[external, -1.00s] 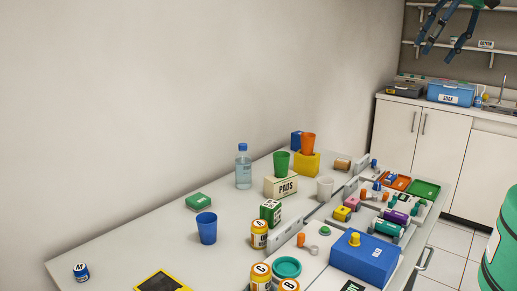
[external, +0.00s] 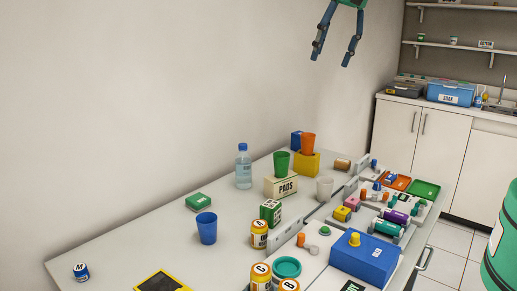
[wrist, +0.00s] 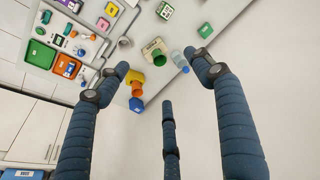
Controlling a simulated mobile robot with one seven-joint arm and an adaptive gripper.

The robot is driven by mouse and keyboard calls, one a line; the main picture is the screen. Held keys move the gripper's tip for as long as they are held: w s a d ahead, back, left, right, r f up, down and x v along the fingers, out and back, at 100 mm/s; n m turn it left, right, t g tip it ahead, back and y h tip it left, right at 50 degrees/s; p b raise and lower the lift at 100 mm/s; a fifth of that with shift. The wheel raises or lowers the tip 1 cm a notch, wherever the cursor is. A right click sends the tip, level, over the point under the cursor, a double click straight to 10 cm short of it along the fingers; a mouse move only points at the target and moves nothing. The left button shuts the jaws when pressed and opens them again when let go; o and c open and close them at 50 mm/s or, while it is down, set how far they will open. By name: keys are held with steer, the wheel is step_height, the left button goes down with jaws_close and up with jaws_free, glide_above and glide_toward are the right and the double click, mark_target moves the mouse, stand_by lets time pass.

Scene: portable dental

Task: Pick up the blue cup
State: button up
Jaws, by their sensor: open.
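The blue cup (external: 207,228) stands upright and empty-looking on the near-left part of the white table in the external view. My gripper (external: 332,55) hangs high above the table's far end, pointing down, open with nothing between its fingers. It is well above the cup and to its right in the picture, far from touching it. In the wrist view my gripper's open fingers (wrist: 159,64) spread over the far end of the table. I do not see the blue cup in the wrist view.
Near the cup are a green box (external: 198,202), a water bottle (external: 243,168), a green-and-white box (external: 270,212) and an orange jar (external: 259,235). A green cup (external: 281,163) and an orange cup (external: 308,142) stand on boxes farther back. Bare tabletop lies left of the cup.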

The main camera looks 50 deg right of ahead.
steer(key=w+a+f+p, duration=0.1)
steer(key=w+a+f, duration=0.4)
steer(key=a+f, duration=0.4)
steer(key=w+a+f+g+p, duration=0.1)
steer(key=w+a+f, duration=0.5)
steer(key=a+f, duration=0.3)
steer(key=w+a+f+m+g+p, duration=0.1)
steer(key=w+a+f, duration=0.5)
steer(key=a+f, duration=0.3)
step_height(320, 180, down, 4)
steer(key=shift+a+r+h, duration=0.25)
steer(key=shift+h, duration=0.05)
glide_above(207, 221)
steer(key=s+a, duration=0.2)
step_height(207, 221, down, 8)
steer(key=shift+f, duration=0.25)
steer(key=shift+s+d+f, duration=0.1)
steer(key=shift+d+f, duration=0.05)
steer(key=shift+w+d+f, duration=0.1)
steer(key=shift+f, duration=1.15)
steer(key=shift+w+f, duration=0.1)
steer(key=shift+f, duration=1.1)
